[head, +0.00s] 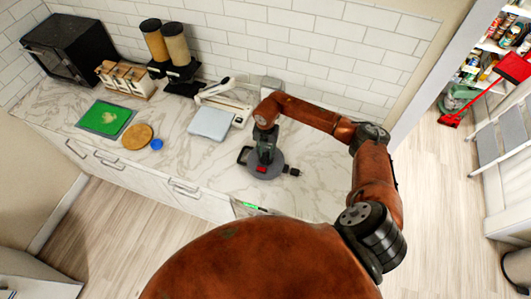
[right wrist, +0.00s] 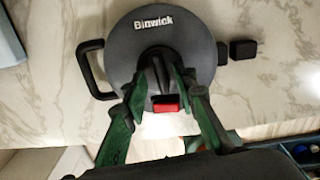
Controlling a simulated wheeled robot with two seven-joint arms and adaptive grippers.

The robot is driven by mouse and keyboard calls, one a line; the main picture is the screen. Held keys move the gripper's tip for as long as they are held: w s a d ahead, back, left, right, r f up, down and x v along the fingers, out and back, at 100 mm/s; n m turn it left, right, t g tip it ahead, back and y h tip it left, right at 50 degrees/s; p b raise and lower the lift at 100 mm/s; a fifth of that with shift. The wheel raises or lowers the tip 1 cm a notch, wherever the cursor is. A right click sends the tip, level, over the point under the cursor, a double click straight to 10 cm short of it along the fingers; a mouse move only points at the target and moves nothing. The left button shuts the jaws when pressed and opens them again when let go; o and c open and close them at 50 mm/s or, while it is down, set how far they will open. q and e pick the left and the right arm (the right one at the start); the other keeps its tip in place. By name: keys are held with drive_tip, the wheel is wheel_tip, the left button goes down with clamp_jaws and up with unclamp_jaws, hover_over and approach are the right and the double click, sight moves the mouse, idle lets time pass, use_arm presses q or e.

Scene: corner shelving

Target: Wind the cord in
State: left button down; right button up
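The cord reel is a round dark grey disc (head: 279,163) lying flat on the marble counter. In the right wrist view the reel (right wrist: 195,35) carries the label "Binwick", a loop handle (right wrist: 84,68) at left and a red button (right wrist: 167,107). A black plug (right wrist: 243,49) sits close beside its right rim; the plug (head: 294,172) also shows in the head view. Little or no cord is visible between them. My right gripper (right wrist: 162,80) is over the reel, its green fingers apart on either side of the dark central hub; contact is unclear. My left gripper is not in view.
A white scale-like device (head: 210,123) stands left of the reel. Farther left are a blue lid (head: 157,144), a round wooden board (head: 137,136) and a green board (head: 106,117). Dispensers (head: 178,50) and a black oven (head: 72,48) stand along the tiled wall.

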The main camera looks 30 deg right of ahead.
drive_tip(key=shift+f, duration=0.7)
drive_tip(key=shift+c, duration=0.6)
clamp_jaws()
